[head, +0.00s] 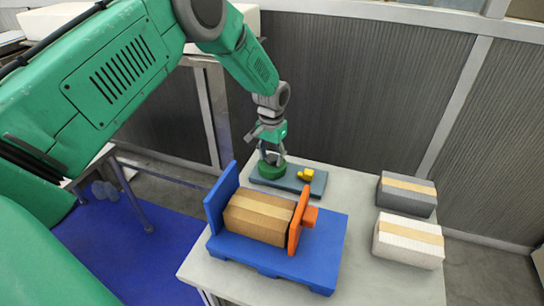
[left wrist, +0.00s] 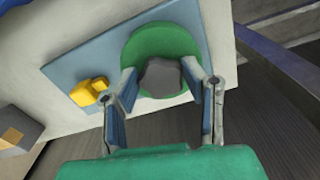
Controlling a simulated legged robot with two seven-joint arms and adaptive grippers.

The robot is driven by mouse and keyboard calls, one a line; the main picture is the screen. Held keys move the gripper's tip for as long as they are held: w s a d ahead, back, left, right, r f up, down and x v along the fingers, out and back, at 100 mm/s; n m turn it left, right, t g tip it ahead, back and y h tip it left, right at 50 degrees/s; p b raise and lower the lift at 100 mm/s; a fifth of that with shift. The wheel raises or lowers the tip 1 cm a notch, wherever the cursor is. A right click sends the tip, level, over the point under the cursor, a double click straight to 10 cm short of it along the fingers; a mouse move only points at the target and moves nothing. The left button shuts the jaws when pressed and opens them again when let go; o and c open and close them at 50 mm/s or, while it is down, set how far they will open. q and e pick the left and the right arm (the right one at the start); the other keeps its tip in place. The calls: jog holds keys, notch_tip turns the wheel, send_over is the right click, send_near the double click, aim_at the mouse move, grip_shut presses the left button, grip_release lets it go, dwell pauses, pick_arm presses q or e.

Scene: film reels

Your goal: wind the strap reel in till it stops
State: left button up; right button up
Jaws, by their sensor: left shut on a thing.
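The strap reel (head: 271,169) is a round green drum on a blue-grey base plate (head: 318,184) at the back of the table. It also shows in the left wrist view (left wrist: 150,45), with a grey knob (left wrist: 163,78) on top. My left gripper (head: 272,158) comes down over the reel from above. In the left wrist view its two fingers (left wrist: 165,88) are shut on the grey knob, one on each side. A yellow block (head: 306,174) sits on the plate to the right of the reel. My right gripper is in neither view.
A blue fixture (head: 327,250) with an upright wall holds a brown taped box (head: 257,217) against an orange plate (head: 297,222) in front of the reel. A grey box (head: 407,194) and a white box (head: 408,241) stand at the right. The table (head: 352,200) is bare between.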

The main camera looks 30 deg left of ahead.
aim_at(272, 156)
pick_arm(q)
jog(key=shift+w, duration=0.15)
dwell(0.3)
jog(key=o, duration=0.8)
jog(key=shift+c, duration=0.2)
jog(key=o, duration=0.4)
jog(key=shift+w+f, duration=0.1)
notch_tip(272, 156, up, 12)
jog(key=shift+w+f, duration=0.1)
jog(key=shift+a, duration=0.1)
